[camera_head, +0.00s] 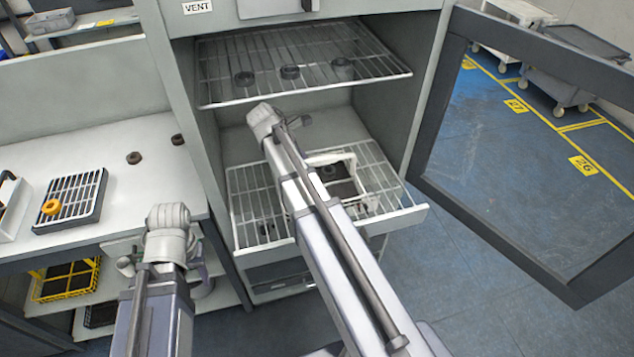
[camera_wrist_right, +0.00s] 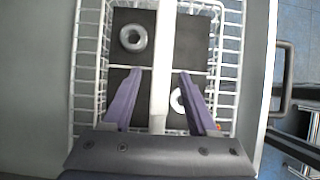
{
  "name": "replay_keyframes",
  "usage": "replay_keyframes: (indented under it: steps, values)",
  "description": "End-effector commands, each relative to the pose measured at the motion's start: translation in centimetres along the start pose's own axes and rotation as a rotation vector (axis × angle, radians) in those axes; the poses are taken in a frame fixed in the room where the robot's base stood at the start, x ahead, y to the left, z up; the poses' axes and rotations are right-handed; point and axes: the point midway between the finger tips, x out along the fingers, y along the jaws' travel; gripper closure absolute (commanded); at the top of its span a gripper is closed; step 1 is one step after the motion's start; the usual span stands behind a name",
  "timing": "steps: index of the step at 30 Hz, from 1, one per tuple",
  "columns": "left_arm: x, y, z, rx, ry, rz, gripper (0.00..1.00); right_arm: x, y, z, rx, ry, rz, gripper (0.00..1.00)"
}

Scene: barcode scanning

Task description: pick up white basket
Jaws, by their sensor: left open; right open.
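The white basket (camera_head: 349,163) stands on the pulled-out lower wire rack of the open cabinet, partly hidden behind my right arm. In the right wrist view the basket (camera_wrist_right: 104,58) is white wire with a dark bottom, and a pale handle bar (camera_wrist_right: 163,70) crosses above it. A grey ring (camera_wrist_right: 133,38) and a paler, partly covered ring (camera_wrist_right: 177,100) lie inside. My right gripper (camera_wrist_right: 156,80) is open, its purple fingers on either side of the bar, apart from it. My left gripper (camera_head: 203,282) is mostly hidden behind its arm, low beside the workbench.
The upper rack (camera_head: 300,92) holds several dark rings above the basket. The cabinet door (camera_head: 500,235) stands open at the right. The workbench (camera_head: 150,195) at the left carries a black slotted tray (camera_head: 92,208) with an orange ring, and two loose dark rings.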

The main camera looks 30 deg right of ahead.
Motion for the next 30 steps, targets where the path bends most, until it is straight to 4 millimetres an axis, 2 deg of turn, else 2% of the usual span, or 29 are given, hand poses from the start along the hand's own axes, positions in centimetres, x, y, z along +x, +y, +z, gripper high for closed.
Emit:
replay_keyframes:
  steps: [6, 9, 12, 20, 30]
  values:
    - [0.0, 0.0, 0.0, 0.000, 0.000, 0.000, 0.50, 1.6, -0.1, 2.9, 0.004, 0.000, -0.001, 0.41]
    - [2.1, 0.2, -0.1, 0.000, 0.000, 0.000, 0.50, 3.7, 0.0, 2.2, 0.002, 0.000, -0.001, 0.41]
    - [2.7, 0.3, -0.2, 0.000, 0.000, 0.000, 0.50, 4.5, 0.0, 2.3, 0.001, 0.000, 0.000, 0.41]
    - [2.6, 0.2, -0.1, 0.000, 0.000, 0.000, 0.50, 4.4, 0.0, 2.5, 0.000, 0.000, 0.001, 0.41]
    - [2.6, 0.2, -0.1, 0.000, 0.000, 0.000, 0.50, 4.4, 0.0, 2.5, 0.001, 0.000, 0.000, 0.78]
